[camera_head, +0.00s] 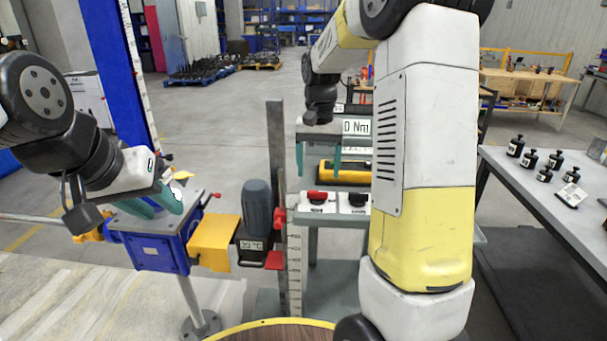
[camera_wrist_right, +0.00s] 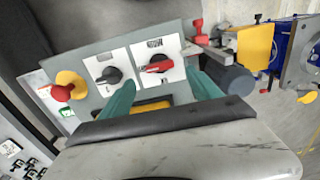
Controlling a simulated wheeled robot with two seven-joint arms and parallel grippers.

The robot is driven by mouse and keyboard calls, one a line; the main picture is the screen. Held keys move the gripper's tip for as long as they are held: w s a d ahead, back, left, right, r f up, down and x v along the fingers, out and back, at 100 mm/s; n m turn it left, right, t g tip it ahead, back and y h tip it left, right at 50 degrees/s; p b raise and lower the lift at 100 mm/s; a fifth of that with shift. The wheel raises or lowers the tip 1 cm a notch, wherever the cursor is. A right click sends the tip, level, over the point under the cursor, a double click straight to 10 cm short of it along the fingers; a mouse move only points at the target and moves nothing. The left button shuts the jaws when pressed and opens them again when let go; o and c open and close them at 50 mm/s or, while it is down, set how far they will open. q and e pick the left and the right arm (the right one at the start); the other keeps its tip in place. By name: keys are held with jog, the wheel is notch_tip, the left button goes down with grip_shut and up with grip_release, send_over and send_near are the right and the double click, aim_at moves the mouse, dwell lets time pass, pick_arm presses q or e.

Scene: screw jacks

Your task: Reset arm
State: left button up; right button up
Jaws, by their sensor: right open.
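My right gripper (camera_head: 318,162) is open, its two teal fingers apart and empty in front of a control panel. The right wrist view shows the same fingers (camera_wrist_right: 162,95) below the red rotary switch (camera_wrist_right: 158,66) and the black rotary switch (camera_wrist_right: 110,75); I cannot tell whether they touch the panel. The switches also show in the head view, red (camera_head: 318,196) and black (camera_head: 356,199). My left gripper (camera_head: 165,199) hangs over the blue screw jack gearbox (camera_head: 160,250), partly hiding its top. Its teal fingers overlap, so its opening is unclear.
A grey motor (camera_head: 258,208) and yellow coupling guard (camera_head: 214,242) adjoin the gearbox. A red and yellow emergency stop (camera_wrist_right: 68,88) sits on the panel. A display reads 0 Nm (camera_head: 356,127). Several black weights (camera_head: 530,160) stand on the right-hand table (camera_head: 560,215). My right arm hides much of the middle.

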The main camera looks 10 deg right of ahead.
jog(key=shift+r, duration=0.8)
jog(key=shift+s+r, duration=0.15)
jog(key=s+a+r+n+t+y, duration=0.1)
jog(key=s+a+r+n+t, duration=0.1)
jog(key=s, duration=0.9)
jog(key=s+a+r+n+t+y, duration=0.1)
jog(key=s+r+t, duration=0.3)
jog(key=s, duration=0.7)
jog(key=shift+s+a+r+n, duration=0.15)
jog(key=shift+a+r+n, duration=0.15)
jog(key=shift+a+n, duration=0.15)
jog(key=shift+c, duration=0.4)
